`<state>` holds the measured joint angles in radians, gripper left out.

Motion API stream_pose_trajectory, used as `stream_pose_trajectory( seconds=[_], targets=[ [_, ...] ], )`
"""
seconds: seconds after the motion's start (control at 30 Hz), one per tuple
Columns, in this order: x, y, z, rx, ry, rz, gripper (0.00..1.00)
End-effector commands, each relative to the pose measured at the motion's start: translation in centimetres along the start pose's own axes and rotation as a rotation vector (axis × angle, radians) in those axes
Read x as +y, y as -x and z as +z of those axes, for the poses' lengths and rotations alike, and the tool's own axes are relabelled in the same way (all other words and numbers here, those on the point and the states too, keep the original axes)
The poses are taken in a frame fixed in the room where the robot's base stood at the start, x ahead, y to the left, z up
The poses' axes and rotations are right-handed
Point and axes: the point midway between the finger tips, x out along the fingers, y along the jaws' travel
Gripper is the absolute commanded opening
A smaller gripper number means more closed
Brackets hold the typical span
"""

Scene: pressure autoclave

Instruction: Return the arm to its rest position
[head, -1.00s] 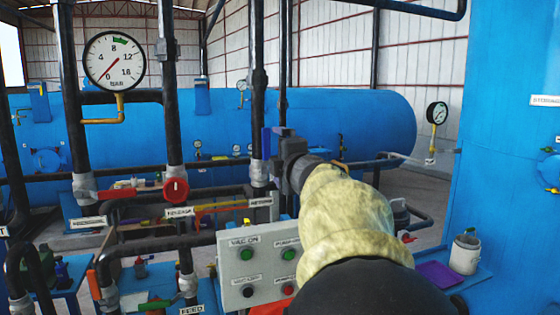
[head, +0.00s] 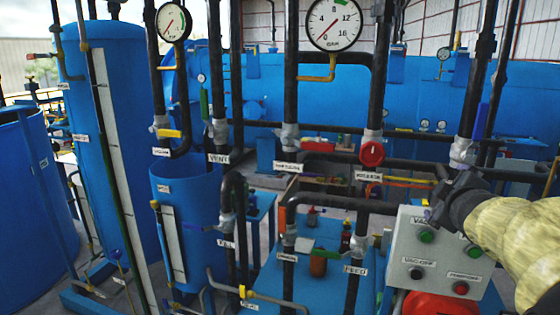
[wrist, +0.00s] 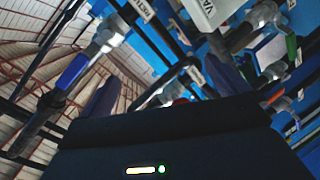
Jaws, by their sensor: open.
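My arm, in a pale yellow sleeve, reaches in from the right edge of the head view. My dark gripper (head: 450,192) is at its end, near the lower part of a black vertical pipe and the top left corner of the grey control box (head: 408,245). Whether it touches either cannot be told. In the wrist view the two dark fingers of my gripper (wrist: 165,88) stand apart, with nothing seen held between them. A blue valve handle (wrist: 72,72) shows left of the fingers there, and a blue handle (head: 481,121) is on the pipe in the head view.
Black vertical pipes with a red valve wheel (head: 372,154) and a large gauge (head: 334,25) stand left of my gripper. A second gauge (head: 173,22) and blue tanks (head: 108,140) are further left. A long blue vessel (head: 430,85) lies behind.

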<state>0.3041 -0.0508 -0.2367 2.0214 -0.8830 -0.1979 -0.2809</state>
Motion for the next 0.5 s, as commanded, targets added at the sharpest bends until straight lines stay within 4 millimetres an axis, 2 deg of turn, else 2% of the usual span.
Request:
stream_pose_trajectory(
  seconds=[0.03,0.17,0.2,0.27,0.3,0.37,0.5],
  targets=[
    [-3.3,-0.3,-0.3,-0.025,-0.073,-0.065,1.00],
    [-11.4,0.2,-0.4,-0.123,-0.258,-0.223,1.00],
    [-13.8,0.6,-0.4,-0.157,-0.306,-0.272,1.00],
    [-17.4,1.5,-0.3,-0.216,-0.375,-0.345,1.00],
    [-19.8,2.3,-0.3,-0.256,-0.417,-0.393,1.00],
    [-23.2,3.7,-0.1,-0.321,-0.475,-0.463,1.00],
    [-30.6,8.0,0.4,-0.494,-0.586,-0.620,1.00]
  ],
)
